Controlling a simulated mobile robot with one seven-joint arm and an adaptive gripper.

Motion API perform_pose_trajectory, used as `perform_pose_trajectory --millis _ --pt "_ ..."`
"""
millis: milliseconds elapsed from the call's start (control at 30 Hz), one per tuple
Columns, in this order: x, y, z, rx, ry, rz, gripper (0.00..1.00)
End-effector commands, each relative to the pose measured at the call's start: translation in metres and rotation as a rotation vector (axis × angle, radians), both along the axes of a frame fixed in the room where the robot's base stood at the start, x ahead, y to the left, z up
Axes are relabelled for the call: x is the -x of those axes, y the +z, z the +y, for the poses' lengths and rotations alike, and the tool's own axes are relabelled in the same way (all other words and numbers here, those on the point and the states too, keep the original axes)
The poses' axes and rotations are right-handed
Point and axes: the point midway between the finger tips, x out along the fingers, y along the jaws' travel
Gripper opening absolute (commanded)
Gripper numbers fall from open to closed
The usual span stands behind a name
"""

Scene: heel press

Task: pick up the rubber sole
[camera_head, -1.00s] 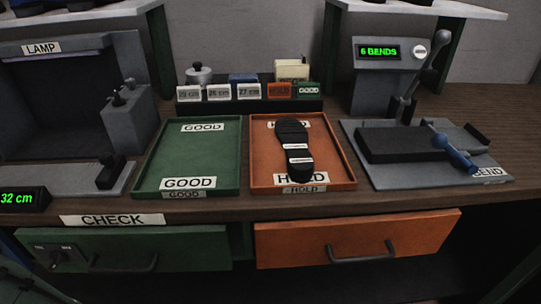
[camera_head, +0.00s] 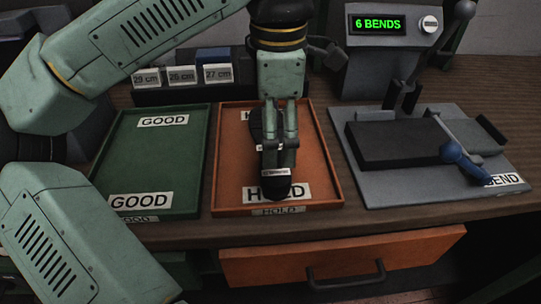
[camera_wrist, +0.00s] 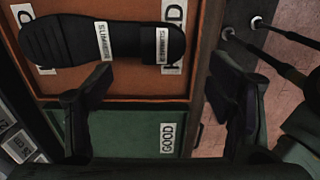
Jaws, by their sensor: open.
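The black rubber sole (camera_head: 277,190) lies in the orange HOLD tray (camera_head: 328,178), partly hidden in the head view by my gripper (camera_head: 279,147) above it. In the wrist view the sole (camera_wrist: 75,42) shows its ribbed tread and two white labels. It lies lengthwise across the top of that picture, beyond the fingertips. My gripper (camera_wrist: 160,97) is open, its two black fingers wide apart. Whether the fingers touch the sole or tray cannot be told from the head view.
The empty green GOOD tray (camera_head: 165,160) is left of the orange tray. The grey bend press (camera_head: 420,150) with levers stands right, its display (camera_head: 377,24) reading 6 BENDS. A rack of size cards (camera_head: 180,95) stands behind. An orange drawer (camera_head: 340,260) is below the bench edge.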

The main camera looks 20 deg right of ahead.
Motion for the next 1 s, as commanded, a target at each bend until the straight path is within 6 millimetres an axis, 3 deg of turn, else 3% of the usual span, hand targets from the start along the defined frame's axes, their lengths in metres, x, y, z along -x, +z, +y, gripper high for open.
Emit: perform_pose_trajectory --millis 100,367,633,933,1000 --pt "0.001 -0.019 0.0 0.002 -0.001 0.003 0.75" --pt "0.002 -0.04 0.0 0.005 -0.004 0.005 0.75" --pt "0.004 -0.079 0.001 0.007 -0.003 0.006 0.75" --pt "0.003 -0.086 0.0 0.006 -0.003 0.003 0.75" --pt "0.003 -0.086 0.0 0.006 -0.003 0.003 0.71"
